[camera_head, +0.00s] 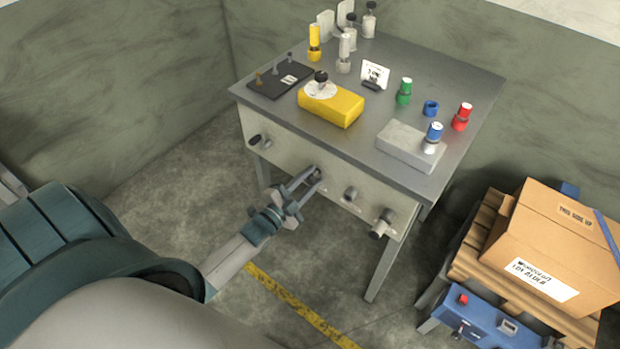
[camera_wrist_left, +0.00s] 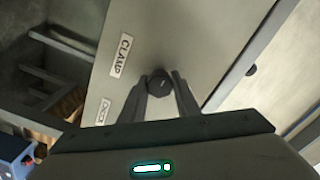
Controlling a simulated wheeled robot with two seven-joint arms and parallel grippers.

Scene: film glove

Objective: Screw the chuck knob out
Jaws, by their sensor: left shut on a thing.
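My left gripper (camera_head: 316,176) reaches in from the left to the pale front panel (camera_head: 287,150) of the workbench. It is shut on a dark round knob there. In the left wrist view, the dark knob (camera_wrist_left: 160,86) sits between the two fingers of my left gripper (camera_wrist_left: 159,80). A smaller label (camera_wrist_left: 103,111) lower down seems to read CHUCK. I cannot tell which label belongs to the held knob. My right gripper is not in view.
The panel also carries a black knob (camera_head: 255,140), a grey stub (camera_head: 350,194) and a larger grey fitting (camera_head: 382,223). A yellow block (camera_head: 340,108) and coloured pieces stand on the bench top (camera_head: 375,140). A cardboard box (camera_head: 548,235) on a pallet stands right.

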